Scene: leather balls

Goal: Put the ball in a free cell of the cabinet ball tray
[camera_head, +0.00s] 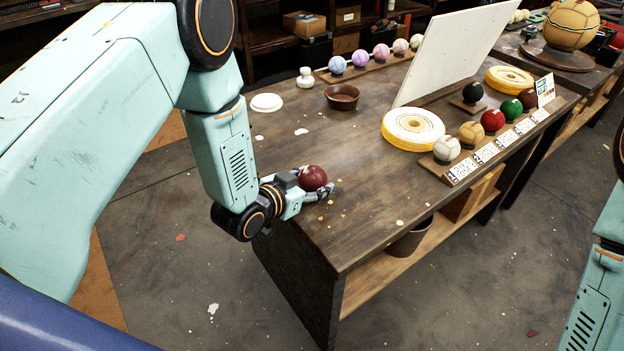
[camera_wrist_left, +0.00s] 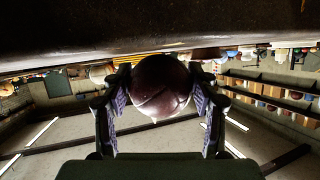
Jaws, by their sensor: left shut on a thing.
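My left gripper (camera_head: 308,186) is shut on a dark red leather ball (camera_head: 313,178) at the near left end of the dark wooden workbench. In the left wrist view the ball (camera_wrist_left: 160,88) sits between the two fingers of the left gripper (camera_wrist_left: 158,100). The bench surface (camera_wrist_left: 150,25) fills the top of that view. A wooden strip (camera_head: 432,168) at the bench's right edge bears a row of balls with number cards. Another strip (camera_head: 350,77) at the back holds pastel balls. I cannot tell which is the cabinet ball tray. My right gripper is out of view.
A brown bowl (camera_head: 342,96), a white lid (camera_head: 266,103) and a white knob-like piece (camera_head: 305,78) stand at the bench's back. A leaning white panel (camera_head: 445,50) and a yellow-white coil (camera_head: 412,130) stand to the right. The bench middle is clear.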

